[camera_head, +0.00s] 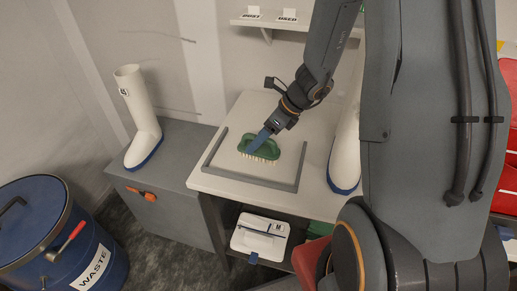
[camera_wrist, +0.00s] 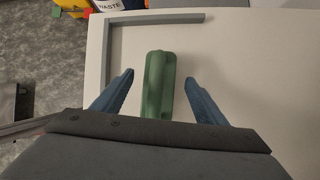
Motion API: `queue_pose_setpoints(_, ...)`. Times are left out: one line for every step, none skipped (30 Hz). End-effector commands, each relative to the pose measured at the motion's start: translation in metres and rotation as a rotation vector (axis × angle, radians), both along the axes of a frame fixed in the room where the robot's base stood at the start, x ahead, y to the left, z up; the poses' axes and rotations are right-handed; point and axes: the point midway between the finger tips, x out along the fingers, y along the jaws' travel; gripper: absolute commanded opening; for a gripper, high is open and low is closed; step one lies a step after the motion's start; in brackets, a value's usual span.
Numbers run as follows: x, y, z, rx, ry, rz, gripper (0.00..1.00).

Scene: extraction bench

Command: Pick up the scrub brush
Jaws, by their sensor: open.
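The scrub brush (camera_head: 262,148) has a green handle and pale bristles. It lies bristles down on the white bench top (camera_head: 230,184), inside a grey raised edging (camera_head: 238,178). In the wrist view the green brush (camera_wrist: 158,84) runs lengthwise between the two blue fingers. My gripper (camera_head: 258,141) is at the brush from above, its blue fingers overlapping the handle in the head view. In the wrist view my gripper (camera_wrist: 158,90) is open, with a gap on each side of the brush. The near end of the brush is hidden by the gripper body.
A white boot (camera_head: 138,115) stands on a grey cabinet at left. Another white boot (camera_head: 345,150) stands right of the edging, partly hidden by my arm. A blue waste drum (camera_head: 100,262) is front left. A white case (camera_head: 260,237) sits on the shelf below.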

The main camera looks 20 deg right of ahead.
Motion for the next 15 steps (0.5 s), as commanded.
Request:
queue_pose_setpoints(0.001,0.004,-0.005,0.002,0.003,0.004,0.66)
queue_pose_setpoints(0.002,0.006,-0.008,0.002,0.003,0.004,0.66)
queue_pose_setpoints(0.003,0.008,-0.012,0.001,0.004,0.004,0.66)
queue_pose_setpoints(0.004,0.01,-0.016,0.001,0.004,0.004,0.66)
queue_pose_setpoints(0.005,0.012,-0.019,0.002,0.003,0.004,0.66)
queue_pose_setpoints(0.006,0.014,-0.023,0.001,0.003,0.005,0.66)
queue_pose_setpoints(0.007,0.016,-0.025,0.001,0.002,0.005,0.66)
queue_pose_setpoints(0.008,0.016,-0.026,0.001,0.001,0.006,0.66)
queue_pose_setpoints(0.009,0.018,-0.028,0.0,0.0,0.006,0.66)
queue_pose_setpoints(0.009,0.018,-0.029,0.0,0.0,0.006,0.66)
queue_pose_setpoints(0.009,0.018,-0.03,0.0,0.0,0.006,0.66)
queue_pose_setpoints(0.009,0.019,-0.03,0.0,0.0,0.006,0.66)
queue_pose_setpoints(0.009,0.019,-0.03,-0.001,-0.001,0.005,0.66)
queue_pose_setpoints(0.009,0.019,-0.03,-0.001,-0.001,0.005,0.66)
queue_pose_setpoints(0.009,0.019,-0.03,-0.001,-0.001,0.005,0.66)
